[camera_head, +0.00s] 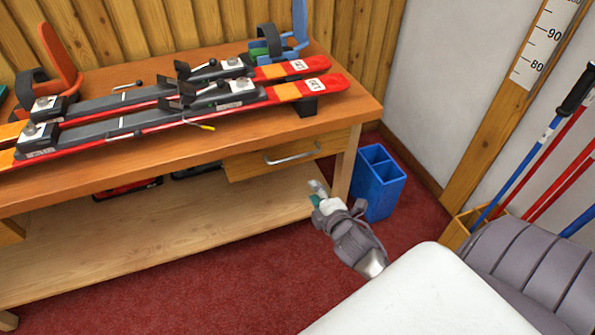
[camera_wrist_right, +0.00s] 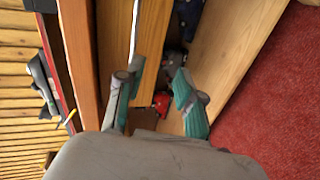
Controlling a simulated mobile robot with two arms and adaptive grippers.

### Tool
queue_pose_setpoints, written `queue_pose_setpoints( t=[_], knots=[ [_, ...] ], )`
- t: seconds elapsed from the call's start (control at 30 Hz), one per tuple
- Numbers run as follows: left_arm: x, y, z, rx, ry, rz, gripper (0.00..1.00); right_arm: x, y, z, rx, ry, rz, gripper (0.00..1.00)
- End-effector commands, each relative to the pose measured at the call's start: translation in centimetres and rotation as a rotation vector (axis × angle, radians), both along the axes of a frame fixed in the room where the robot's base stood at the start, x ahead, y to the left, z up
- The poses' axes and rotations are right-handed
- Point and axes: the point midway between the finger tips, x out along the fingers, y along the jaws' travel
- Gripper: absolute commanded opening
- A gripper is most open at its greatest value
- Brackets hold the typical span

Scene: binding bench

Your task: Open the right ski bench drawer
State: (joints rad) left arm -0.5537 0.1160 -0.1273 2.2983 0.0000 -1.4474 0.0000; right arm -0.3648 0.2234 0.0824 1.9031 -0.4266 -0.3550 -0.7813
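The right bench drawer (camera_head: 240,167) is a wooden front under the right end of the bench top and looks closed. Its pale metal bar handle (camera_head: 293,155) runs across the front. My right gripper (camera_head: 317,190) is below and to the right of the handle, in front of the bench. In the right wrist view the drawer front (camera_wrist_right: 154,40) and the handle (camera_wrist_right: 136,35) lie ahead. The right gripper's fingers (camera_wrist_right: 156,88) are apart with nothing between them; the left finger overlaps the handle's near end, contact unclear. My left gripper is out of view.
A lower wooden shelf (camera_head: 150,230) runs beneath. A blue bin (camera_head: 377,185) stands right of the bench leg, near my right gripper. Red carpet (camera_head: 250,280) in front is clear.

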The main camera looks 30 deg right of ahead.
Motion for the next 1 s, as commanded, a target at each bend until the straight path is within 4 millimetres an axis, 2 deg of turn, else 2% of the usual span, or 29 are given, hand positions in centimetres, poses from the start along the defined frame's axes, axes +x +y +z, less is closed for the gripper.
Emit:
queue_pose_setpoints(
  t=[0.1,0.23,0.43,0.83,1.0],
  knots=[
    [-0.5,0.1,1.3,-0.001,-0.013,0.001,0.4,0.4,-0.3,2.2,-0.078,-0.057,0.013,0.37],
    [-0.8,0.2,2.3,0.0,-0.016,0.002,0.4,0.8,-0.4,3.3,-0.107,-0.075,0.017,0.37],
    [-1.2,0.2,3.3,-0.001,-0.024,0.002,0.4,3.4,-1.1,2.9,-0.109,-0.077,0.015,0.37],
    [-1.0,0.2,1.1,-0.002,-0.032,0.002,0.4,11.4,-3.0,1.0,-0.106,-0.074,0.016,0.37],
    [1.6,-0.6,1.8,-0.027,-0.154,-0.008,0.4,12.9,-3.4,0.7,-0.104,-0.074,0.015,0.37]
  ],
)
